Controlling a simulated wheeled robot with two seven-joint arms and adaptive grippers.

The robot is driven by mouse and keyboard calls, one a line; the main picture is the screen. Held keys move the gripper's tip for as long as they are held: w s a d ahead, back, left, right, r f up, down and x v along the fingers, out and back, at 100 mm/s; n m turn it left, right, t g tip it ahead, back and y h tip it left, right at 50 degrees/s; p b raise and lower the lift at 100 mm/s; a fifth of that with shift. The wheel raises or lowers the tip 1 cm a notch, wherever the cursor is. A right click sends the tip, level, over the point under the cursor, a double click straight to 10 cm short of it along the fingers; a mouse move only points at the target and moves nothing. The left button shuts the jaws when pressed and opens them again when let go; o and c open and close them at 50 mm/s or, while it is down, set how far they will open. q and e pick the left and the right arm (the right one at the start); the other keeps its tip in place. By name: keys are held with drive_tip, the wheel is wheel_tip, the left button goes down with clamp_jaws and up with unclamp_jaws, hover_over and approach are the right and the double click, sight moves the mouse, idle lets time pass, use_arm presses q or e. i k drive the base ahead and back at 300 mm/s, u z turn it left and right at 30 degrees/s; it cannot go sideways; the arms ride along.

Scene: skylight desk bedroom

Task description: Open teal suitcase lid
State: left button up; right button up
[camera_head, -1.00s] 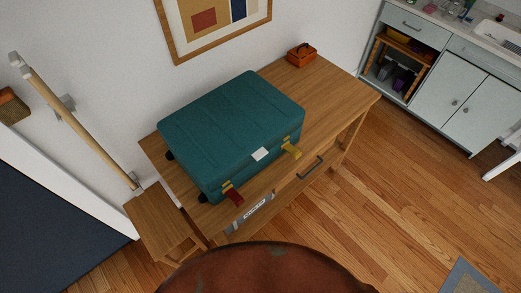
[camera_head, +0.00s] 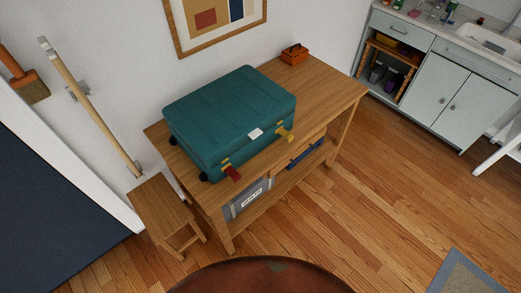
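The teal suitcase (camera_head: 228,112) lies flat on the wooden desk (camera_head: 325,87), with its lid closed. Its front side faces me and carries a white tag (camera_head: 255,133), a yellow tag (camera_head: 285,134) at the right latch and a red tag (camera_head: 231,173) at the left latch. Neither of my grippers shows in the head view.
A small orange box (camera_head: 294,54) stands at the desk's back corner. A wooden stool (camera_head: 163,208) stands at the desk's left end. A grey bin with a label (camera_head: 249,199) sits under the desktop.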

sight(215, 122)
drive_tip(key=z, duration=0.75)
drive_tip(key=i, duration=0.5)
drive_tip(key=u, duration=0.8)
